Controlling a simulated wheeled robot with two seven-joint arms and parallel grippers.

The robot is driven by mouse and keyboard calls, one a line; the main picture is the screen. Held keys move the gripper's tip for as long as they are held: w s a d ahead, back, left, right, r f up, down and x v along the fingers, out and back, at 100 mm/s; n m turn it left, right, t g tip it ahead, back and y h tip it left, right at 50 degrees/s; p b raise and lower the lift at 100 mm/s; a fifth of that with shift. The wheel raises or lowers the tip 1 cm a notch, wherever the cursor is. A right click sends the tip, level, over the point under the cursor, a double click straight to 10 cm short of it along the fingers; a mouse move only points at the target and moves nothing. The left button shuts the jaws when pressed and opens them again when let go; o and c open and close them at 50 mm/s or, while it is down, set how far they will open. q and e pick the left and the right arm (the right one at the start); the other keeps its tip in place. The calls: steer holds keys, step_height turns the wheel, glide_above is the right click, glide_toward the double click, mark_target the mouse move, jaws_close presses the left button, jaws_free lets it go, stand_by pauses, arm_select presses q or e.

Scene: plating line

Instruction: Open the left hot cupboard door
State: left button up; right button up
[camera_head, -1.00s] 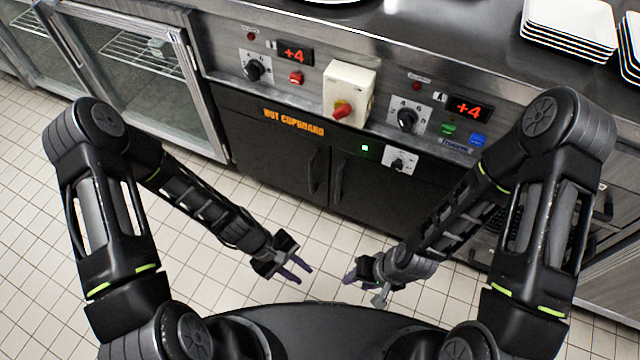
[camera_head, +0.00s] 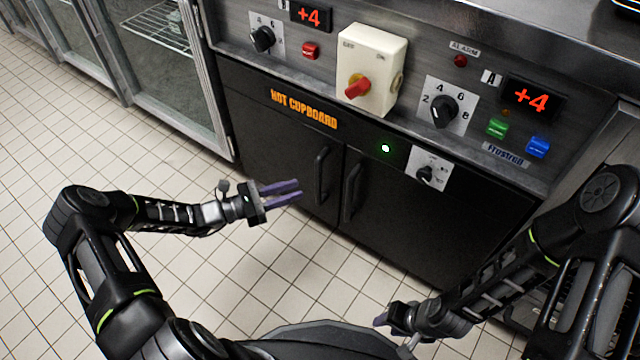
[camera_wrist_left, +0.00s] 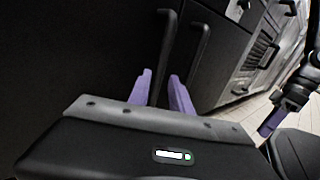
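The hot cupboard is black, with its left door (camera_head: 285,150) and right door (camera_head: 410,225) both shut. The left door has a dark vertical bar handle (camera_head: 322,174) near its right edge; the right door's handle (camera_head: 352,188) stands beside it. My left gripper (camera_head: 299,190) is open and empty, its purple fingers pointing at the left handle, with the tips just short of it. In the left wrist view, the left handle (camera_wrist_left: 164,55) shows between the spread fingers (camera_wrist_left: 160,85). My right gripper (camera_head: 382,320) hangs low, away from the doors; its finger gap is unclear.
Above the doors is a control panel with a white switch box (camera_head: 372,65), knobs and red displays. A small knob plate (camera_head: 428,168) sits on the cupboard front. A glass-door fridge (camera_head: 165,70) stands to the left. The tiled floor (camera_head: 190,260) is clear.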

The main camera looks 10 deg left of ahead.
arm_select(q)
steer(key=shift+d, duration=0.1)
steer(key=b, duration=0.2)
glide_above(318, 201)
steer(key=shift+w, duration=0.45)
jaws_close()
stand_by(1.2)
